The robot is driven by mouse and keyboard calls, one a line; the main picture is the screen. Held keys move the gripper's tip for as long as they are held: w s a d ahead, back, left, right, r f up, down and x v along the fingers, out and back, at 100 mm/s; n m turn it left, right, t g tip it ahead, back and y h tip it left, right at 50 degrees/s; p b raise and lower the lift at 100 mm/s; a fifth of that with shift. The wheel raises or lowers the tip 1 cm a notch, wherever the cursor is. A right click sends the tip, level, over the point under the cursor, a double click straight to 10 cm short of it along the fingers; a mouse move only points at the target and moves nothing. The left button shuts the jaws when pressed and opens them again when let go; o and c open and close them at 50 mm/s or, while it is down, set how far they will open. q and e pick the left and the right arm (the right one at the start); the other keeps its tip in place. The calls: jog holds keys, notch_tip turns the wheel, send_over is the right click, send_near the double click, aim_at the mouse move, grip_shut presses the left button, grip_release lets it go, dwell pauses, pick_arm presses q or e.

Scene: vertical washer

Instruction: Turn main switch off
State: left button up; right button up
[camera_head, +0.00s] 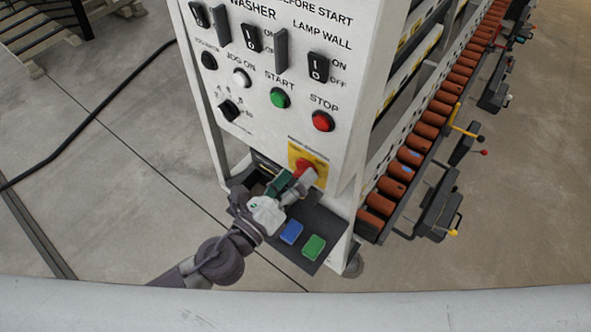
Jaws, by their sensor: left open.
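The main switch (303,166) is a red rotary knob on a yellow plate, low on the front of the white control panel (262,130). My left gripper (302,181) is just below the knob, with its fingers close to it. The fingers are open, and they hide the lower part of the knob and plate. I cannot tell whether the fingers touch the knob. The exact position of the knob is hard to read at this size. My right gripper is not in view.
Above are a green START button (280,97), a red STOP button (323,121) and black rocker switches (318,67). A dark shelf (322,222) below holds a blue block (291,232) and a green block (313,247). A roller conveyor (420,130) runs along the right.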

pick_arm(q)
jog(key=shift+c, duration=0.5)
jog(key=c, duration=1.1)
jog(key=shift+o, duration=0.2)
